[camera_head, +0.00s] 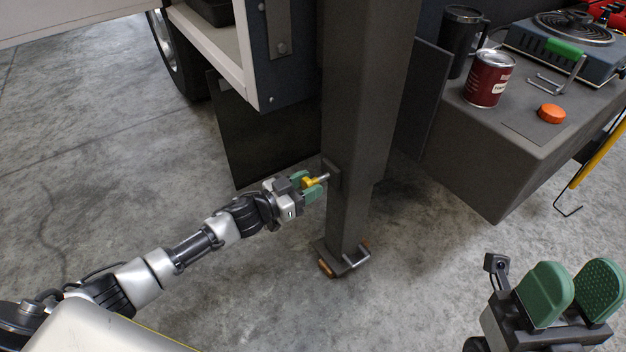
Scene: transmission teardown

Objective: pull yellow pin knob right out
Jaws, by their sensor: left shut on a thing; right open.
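The yellow pin knob (309,182) is at the left side of a dark upright post (361,120). Its metal shaft (322,177) points right, towards a small bracket (332,173) on the post. I cannot tell how deep the shaft sits in the bracket. My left gripper (311,185) reaches in from the left and is shut on the yellow knob, with green finger pads on either side. My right gripper (575,290) is open and empty at the lower right, far from the post.
A dark bench (480,130) at the right holds a red can (489,79), a black mug (462,40), an orange knob (551,112) and a hot plate (560,45). A white shelf unit (215,40) and a wheel (168,52) stand behind. The floor at left is clear.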

